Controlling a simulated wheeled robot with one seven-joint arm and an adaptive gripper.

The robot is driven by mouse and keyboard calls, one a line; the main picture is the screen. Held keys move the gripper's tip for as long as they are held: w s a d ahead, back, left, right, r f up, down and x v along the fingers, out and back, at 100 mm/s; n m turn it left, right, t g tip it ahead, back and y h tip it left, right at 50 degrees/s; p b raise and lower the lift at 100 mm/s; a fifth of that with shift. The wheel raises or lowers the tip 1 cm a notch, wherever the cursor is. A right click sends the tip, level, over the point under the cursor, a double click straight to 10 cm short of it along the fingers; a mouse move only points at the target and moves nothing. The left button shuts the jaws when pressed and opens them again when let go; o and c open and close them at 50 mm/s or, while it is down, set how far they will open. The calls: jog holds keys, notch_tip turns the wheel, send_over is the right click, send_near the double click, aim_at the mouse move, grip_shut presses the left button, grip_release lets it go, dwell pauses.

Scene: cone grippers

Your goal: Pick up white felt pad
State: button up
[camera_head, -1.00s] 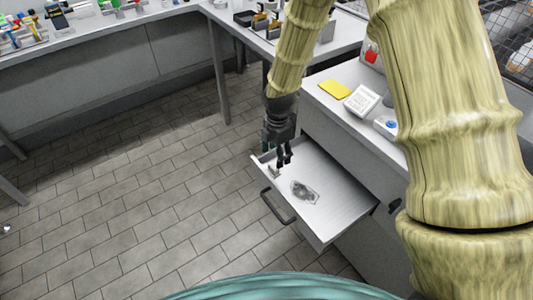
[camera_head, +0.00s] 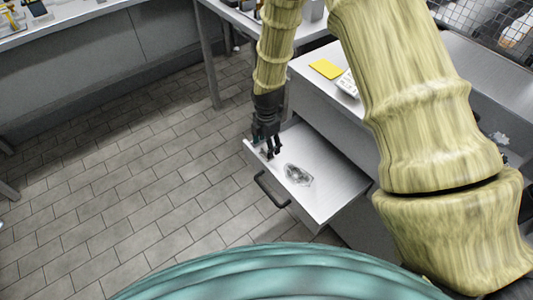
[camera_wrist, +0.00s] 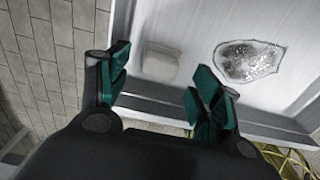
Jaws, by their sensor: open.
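The white felt pad (camera_wrist: 161,60) is a small, pale, rounded square lying flat in the open drawer (camera_wrist: 190,20). In the wrist view it lies between and just beyond the fingertips of my gripper (camera_wrist: 161,82). My gripper is open, with dark green finger pads, and nothing is between them. In the head view my gripper (camera_head: 270,156) points down over the left corner of the drawer (camera_head: 335,185). The pad is mostly hidden there by the fingers. I cannot tell the exact height of the fingertips above the drawer floor.
A clear bag with grey contents (camera_wrist: 250,60) lies in the drawer to the right of the pad. The drawer's front wall and dark handle (camera_head: 270,190) are close to my gripper. A yellow pad (camera_head: 326,69) lies on the counter above. Tiled floor lies to the left.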

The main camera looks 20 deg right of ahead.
jog(key=shift+f, duration=1.7)
jog(key=c, duration=1)
